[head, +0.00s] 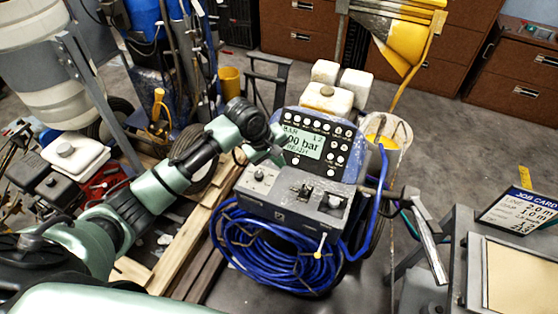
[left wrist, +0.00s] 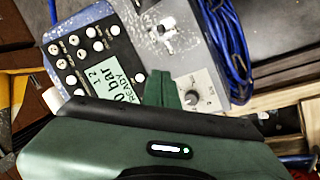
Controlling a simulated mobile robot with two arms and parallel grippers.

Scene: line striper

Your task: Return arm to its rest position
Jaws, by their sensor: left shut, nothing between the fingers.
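My left arm reaches in from the left in the head view. Its gripper (head: 274,155) is shut and empty, in front of the left edge of the line striper's control panel (head: 345,143). In the left wrist view the shut green fingers (left wrist: 161,88) overlap the panel between the lit bar display (left wrist: 118,83) and a round dial (left wrist: 196,90). I cannot tell whether the fingertips touch the panel. The display also shows in the head view (head: 303,143). My right gripper is not in view.
A coiled blue hose (head: 265,245) hangs below the control box (head: 285,209). A handlebar (head: 425,235) juts out at right. Wooden planks (head: 185,230) and an engine (head: 70,155) lie left. A workbench with a job card (head: 520,210) stands at right.

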